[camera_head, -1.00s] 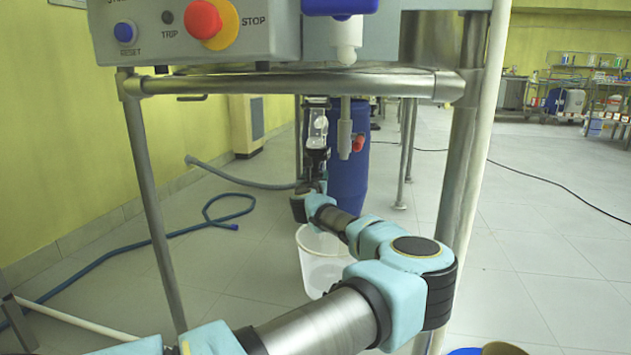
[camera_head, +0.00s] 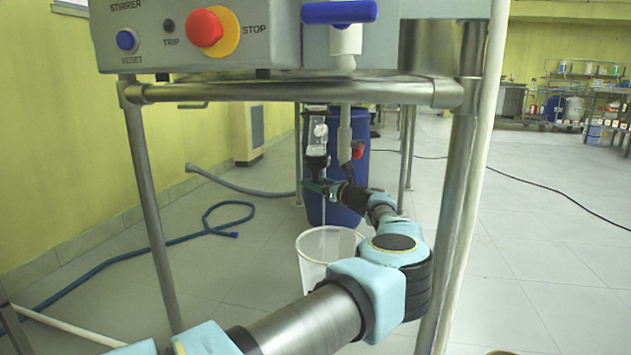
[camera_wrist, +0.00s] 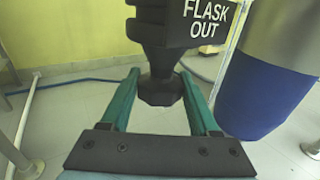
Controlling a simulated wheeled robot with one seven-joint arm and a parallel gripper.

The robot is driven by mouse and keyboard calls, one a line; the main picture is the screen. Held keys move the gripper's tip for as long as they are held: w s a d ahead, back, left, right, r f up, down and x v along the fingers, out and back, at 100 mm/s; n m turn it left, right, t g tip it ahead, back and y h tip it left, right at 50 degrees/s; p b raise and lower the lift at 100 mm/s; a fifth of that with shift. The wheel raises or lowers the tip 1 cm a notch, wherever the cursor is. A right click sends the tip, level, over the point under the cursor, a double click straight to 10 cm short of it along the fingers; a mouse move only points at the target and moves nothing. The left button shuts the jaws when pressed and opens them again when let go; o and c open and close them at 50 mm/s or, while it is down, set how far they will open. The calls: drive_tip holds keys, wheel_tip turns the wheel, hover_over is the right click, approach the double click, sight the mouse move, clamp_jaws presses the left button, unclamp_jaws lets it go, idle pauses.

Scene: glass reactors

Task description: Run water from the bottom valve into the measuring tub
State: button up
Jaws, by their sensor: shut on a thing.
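The bottom valve has a glass part (camera_head: 318,135) above a black body, which reads "FLASK OUT" in the wrist view (camera_wrist: 185,25). Below that body is a black faceted knob (camera_wrist: 160,88). My gripper (camera_head: 317,182) is at the valve's lower end, with its teal fingers on either side of the knob and shut on it. The white, open-topped measuring tub (camera_head: 313,272) stands on the floor below. A thin pale vertical line, like a water stream, runs from under the valve toward the tub. The tub's inside is mostly hidden.
A blue drum (camera_head: 375,150) stands behind the valve. A red-handled valve (camera_head: 357,150) on a grey pipe hangs just right of it. The frame's metal legs (camera_head: 150,215) flank my arm. A blue hose (camera_head: 120,255) lies on the floor at left.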

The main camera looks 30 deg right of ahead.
sight(322, 184)
drive_tip(key=shift+w+r+n+y, duration=0.1)
drive_tip(key=shift+n+y, duration=0.5)
drive_tip(key=shift+y, duration=0.2)
drive_tip(key=shift+n+g+y, duration=0.4)
drive_tip(key=shift+g+y, duration=0.1)
drive_tip(key=shift+y, duration=0.2)
drive_tip(key=o, duration=1.4)
drive_tip(key=p+v, duration=0.3)
drive_tip(key=v, duration=0.4)
drive_tip(key=shift+s+d, duration=0.1)
drive_tip(key=shift+s, duration=0.15)
